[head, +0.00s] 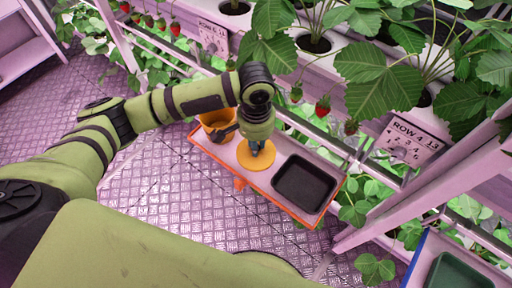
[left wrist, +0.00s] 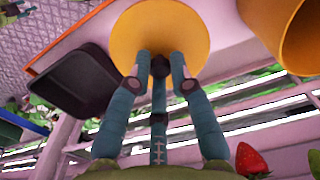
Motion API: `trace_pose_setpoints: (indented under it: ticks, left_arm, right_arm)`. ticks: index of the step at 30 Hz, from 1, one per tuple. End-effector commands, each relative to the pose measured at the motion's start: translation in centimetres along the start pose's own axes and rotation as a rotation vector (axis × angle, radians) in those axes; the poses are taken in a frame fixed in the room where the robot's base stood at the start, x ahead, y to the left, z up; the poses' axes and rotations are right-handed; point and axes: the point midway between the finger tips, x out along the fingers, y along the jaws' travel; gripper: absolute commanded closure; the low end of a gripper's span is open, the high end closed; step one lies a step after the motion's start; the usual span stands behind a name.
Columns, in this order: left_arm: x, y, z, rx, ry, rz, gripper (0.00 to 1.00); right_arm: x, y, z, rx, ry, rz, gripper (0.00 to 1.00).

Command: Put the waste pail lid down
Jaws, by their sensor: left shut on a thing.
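The waste pail lid (head: 258,164) is a flat orange-yellow disc over the pale, orange-rimmed shelf (head: 222,154). My left gripper (head: 261,148) points down at its middle and is shut on it; the grasped part is mostly hidden by the fingers. In the left wrist view, the lid (left wrist: 160,22) lies just beyond the fingertips (left wrist: 160,70). I cannot tell whether the lid touches the shelf. The orange waste pail (head: 214,119) stands to the left of the lid, partly behind my gripper; it also shows in the left wrist view (left wrist: 302,35). My right gripper is not in view.
A black tray (head: 304,184) sits on the shelf right of the lid. Strawberry plants (head: 375,70) and hanging berries (head: 323,106) are close behind and above. A row sign (head: 405,140) and rack rails flank the shelf. A dark green tray (head: 458,272) is at lower right.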

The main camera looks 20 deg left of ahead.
Motion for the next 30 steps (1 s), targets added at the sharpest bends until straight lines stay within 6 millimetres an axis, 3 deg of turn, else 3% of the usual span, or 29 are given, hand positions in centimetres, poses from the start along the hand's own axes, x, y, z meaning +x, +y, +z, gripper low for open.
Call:
trace_pose_setpoints:
  ticks: [5,14,26,27,28,30]
  left_arm:
    - [0.9,-0.8,-1.0,0.000,0.001,0.001,1.00]
    - [4.6,-0.9,-1.0,0.000,0.001,-0.001,1.00]
    - [5.1,-0.8,-0.9,0.001,0.001,0.001,1.00]
    - [5.1,-0.8,-0.9,0.002,0.002,0.001,0.63]
    - [5.0,-0.8,-0.9,0.002,0.002,0.001,0.55]
    - [5.0,-0.8,-0.9,0.001,0.002,0.000,0.55]
  right_arm:
    - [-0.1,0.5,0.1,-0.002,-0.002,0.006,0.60]
    - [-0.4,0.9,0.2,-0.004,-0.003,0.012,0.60]
    - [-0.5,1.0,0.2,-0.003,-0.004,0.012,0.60]
    - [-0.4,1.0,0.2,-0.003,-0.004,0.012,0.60]
    - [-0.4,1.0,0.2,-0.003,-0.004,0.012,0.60]
    - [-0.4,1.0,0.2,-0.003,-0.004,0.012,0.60]
